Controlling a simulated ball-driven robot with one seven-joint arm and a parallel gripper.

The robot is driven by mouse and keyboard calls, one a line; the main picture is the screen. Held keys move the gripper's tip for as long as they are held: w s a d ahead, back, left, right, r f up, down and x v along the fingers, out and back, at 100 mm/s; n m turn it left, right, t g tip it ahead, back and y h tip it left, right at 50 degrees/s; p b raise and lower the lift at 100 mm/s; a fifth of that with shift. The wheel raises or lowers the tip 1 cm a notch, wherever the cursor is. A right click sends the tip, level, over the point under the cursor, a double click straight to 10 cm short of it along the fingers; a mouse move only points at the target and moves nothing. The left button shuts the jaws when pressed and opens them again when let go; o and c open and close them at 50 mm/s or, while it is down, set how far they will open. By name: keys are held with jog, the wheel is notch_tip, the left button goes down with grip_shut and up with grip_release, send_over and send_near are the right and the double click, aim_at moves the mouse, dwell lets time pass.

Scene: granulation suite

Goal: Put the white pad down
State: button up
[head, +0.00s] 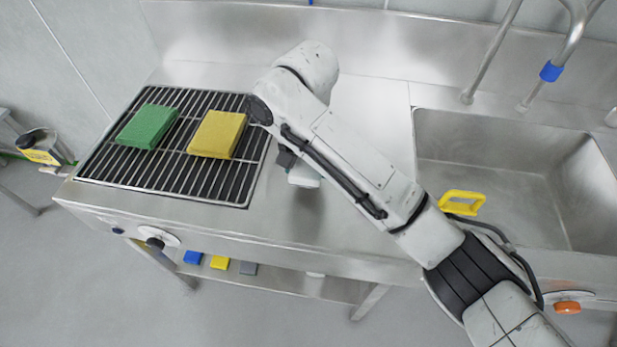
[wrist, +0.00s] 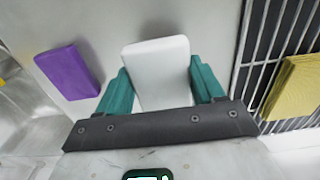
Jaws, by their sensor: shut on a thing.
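The white pad (wrist: 158,75) is between the two teal fingers of my gripper (wrist: 160,68) in the wrist view, and the gripper is shut on it. Its far end sticks out past the fingertips. In the head view my gripper (head: 303,178) is over the bare steel counter, just right of the rack, and my arm hides most of it and the pad. A dark shadow lies on the steel below it. I cannot tell whether the pad touches the counter.
A purple pad (wrist: 69,71) lies on the steel left of the white pad in the wrist view. The rack (head: 185,178) holds a green pad (head: 148,126) and a yellow pad (head: 217,134). A sink (head: 500,200) is at right. Small blocks (head: 219,262) lie on the lower shelf.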

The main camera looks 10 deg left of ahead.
aim_at(308, 173)
jog(key=shift+w+f, duration=0.65)
jog(key=shift+f, duration=1.65)
jog(key=o, duration=1.1)
jog(key=shift+f, duration=0.1)
notch_tip(308, 173, up, 12)
jog(key=shift+r+p, duration=0.2)
jog(key=shift+p, duration=0.65)
